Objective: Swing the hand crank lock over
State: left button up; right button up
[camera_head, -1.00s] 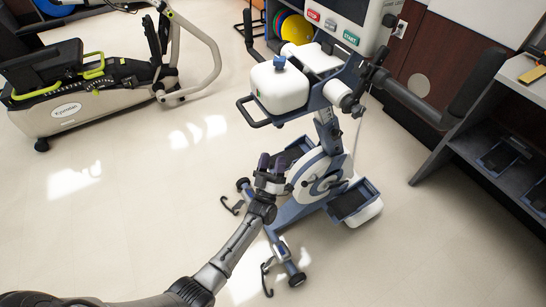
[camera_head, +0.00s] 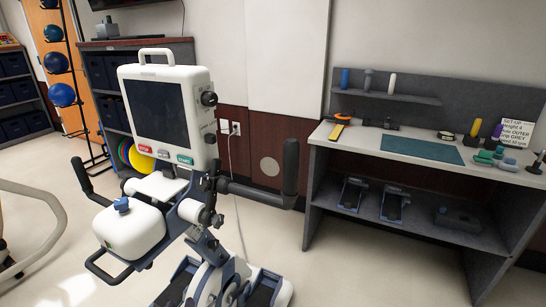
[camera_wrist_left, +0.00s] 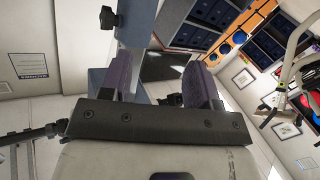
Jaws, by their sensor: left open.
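The stepper machine, with a white console (camera_head: 165,105) and a white housing (camera_head: 130,228), stands left of centre in the head view. Its hand crank has a black upright grip (camera_head: 290,172) on a dark arm (camera_head: 250,192) at the right and another grip (camera_head: 80,174) at the left. A small black part (camera_head: 212,178) sits at the right crank's hub; I cannot tell whether it is the lock. My left gripper (camera_wrist_left: 162,68) shows in the left wrist view, its two purple fingers apart with nothing held between them. I cannot make it out in the head view.
A grey workbench (camera_head: 330,135) with a teal mat (camera_head: 420,148) and small items stands at the right. A ball rack (camera_head: 62,95) is at the far left. A pale curved frame (camera_head: 40,195) is at the left edge. Floor between machine and bench is clear.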

pick_arm(q)
jog(key=s+d+r+m+g+p, duration=0.25)
jog(key=s+r, duration=0.35)
jog(key=s, duration=0.3)
jog(key=s+d+r+m+g+h+p, duration=0.1)
jog(key=s+r+g+p, duration=0.35)
jog(key=s, duration=0.35)
jog(key=s+d+r+m+g+p, duration=0.25)
jog(key=s+r, duration=0.35)
jog(key=s, duration=0.3)
jog(key=s+r+g+p, duration=0.1)
jog(key=s+g+p, duration=0.3)
jog(key=s+p, duration=0.85)
notch_tip(320, 180, up, 37)
jog(key=s+p, duration=0.2)
jog(key=p, duration=3.2)
jog(key=shift+s+r, duration=0.2)
jog(key=shift+s, duration=0.15)
